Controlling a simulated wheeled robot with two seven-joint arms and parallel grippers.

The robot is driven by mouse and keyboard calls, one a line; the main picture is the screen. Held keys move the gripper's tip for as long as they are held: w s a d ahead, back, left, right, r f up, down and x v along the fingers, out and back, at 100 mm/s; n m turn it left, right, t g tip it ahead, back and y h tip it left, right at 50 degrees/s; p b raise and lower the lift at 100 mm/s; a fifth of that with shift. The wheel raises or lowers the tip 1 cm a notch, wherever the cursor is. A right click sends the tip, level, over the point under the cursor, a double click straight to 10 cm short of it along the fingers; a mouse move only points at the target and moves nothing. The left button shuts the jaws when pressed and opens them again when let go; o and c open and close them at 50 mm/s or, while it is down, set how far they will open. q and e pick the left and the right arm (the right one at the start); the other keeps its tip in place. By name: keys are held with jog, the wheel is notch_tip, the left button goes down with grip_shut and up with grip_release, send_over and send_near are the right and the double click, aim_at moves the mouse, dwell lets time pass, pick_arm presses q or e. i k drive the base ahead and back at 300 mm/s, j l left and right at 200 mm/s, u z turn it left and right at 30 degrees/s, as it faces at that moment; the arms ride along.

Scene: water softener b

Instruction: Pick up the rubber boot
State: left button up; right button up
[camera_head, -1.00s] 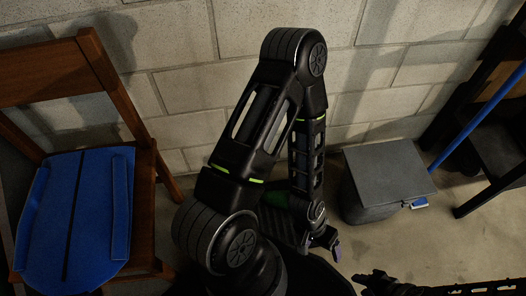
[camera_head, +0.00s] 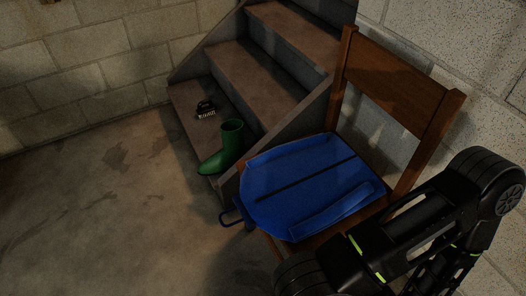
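The green rubber boot (camera_head: 226,147) stands upright on the lowest stair step, close to the step's right end by the stringer. Its toe points to the lower left, at the step's front edge. One of my arms is at the lower right of the head view, and its gripper is outside the picture. My other gripper is also out of view. Nothing touches the boot apart from the step beneath it.
A wooden chair (camera_head: 396,83) with a blue folded item (camera_head: 305,185) on its seat stands right of the boot, between it and my arm. A small dark brush (camera_head: 205,110) lies on the stairs (camera_head: 246,80). The concrete floor (camera_head: 85,215) at left is clear.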

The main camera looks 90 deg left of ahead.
aim_at(232, 135)
jog(key=u, duration=0.45)
jog(key=l+u, duration=0.1)
jog(key=u, duration=0.85)
jog(key=l+u, duration=0.1)
jog(key=u, duration=1.3)
jog(key=k+l+u, duration=0.1)
jog(key=u, duration=0.4)
jog(key=z, duration=0.45)
jog(key=i+j+z, duration=0.1)
jog(key=j+z, duration=0.2)
jog(key=z, duration=0.15)
jog(key=j+z, duration=0.25)
jog(key=z, duration=0.15)
jog(key=j+z, duration=0.65)
jog(key=z, duration=0.2)
jog(key=k+j+z, duration=0.1)
jog(key=j, duration=0.3)
jog(key=k+j, duration=0.15)
jog(key=j, duration=0.25)
jog(key=k+j+z, duration=0.15)
jog(key=j, duration=0.3)
jog(key=k+j, duration=0.15)
jog(key=j, duration=0.2)
jog(key=k+j+z, duration=0.15)
jog(key=j, duration=0.25)
